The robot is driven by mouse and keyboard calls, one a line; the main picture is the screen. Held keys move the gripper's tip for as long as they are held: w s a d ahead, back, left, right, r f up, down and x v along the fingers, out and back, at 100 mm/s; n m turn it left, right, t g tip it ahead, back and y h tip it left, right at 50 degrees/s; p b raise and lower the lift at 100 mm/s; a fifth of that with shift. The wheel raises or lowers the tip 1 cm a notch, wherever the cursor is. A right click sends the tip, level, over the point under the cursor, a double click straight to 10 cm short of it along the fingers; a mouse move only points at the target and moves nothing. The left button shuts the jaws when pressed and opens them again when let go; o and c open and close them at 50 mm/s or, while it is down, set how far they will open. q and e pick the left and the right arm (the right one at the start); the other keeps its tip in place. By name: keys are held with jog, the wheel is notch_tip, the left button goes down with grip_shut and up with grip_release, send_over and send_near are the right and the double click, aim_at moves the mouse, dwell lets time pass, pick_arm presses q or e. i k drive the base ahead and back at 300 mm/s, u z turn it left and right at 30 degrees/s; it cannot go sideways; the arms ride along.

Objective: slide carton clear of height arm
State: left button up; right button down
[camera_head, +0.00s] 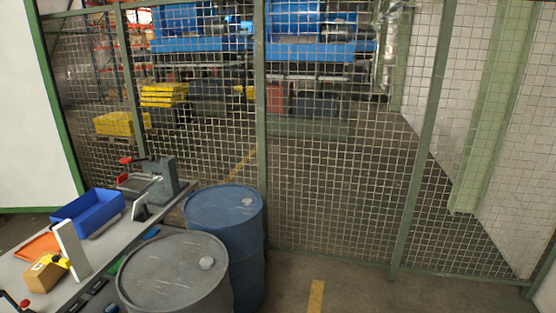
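A small brown carton (44,274) sits on the grey bench (101,252) at the lower left. A yellow part (55,261) lies over or against the carton's upper right side; I cannot tell whether they touch. A white upright panel (72,249) stands just right of the carton, close to the yellow part. Which piece is the height arm is not clear; the yellow part may be it. Neither of my grippers shows in this view.
A blue bin (88,213), an orange tray (38,247) and a grey device with a red handle (153,178) share the bench. A grey drum (175,278) and a blue drum (226,215) stand right of it. Mesh fencing (335,170) closes off the back.

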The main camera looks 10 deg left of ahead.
aim_at(40, 278)
jog(key=i, duration=1.2)
jog(key=u, duration=1.9)
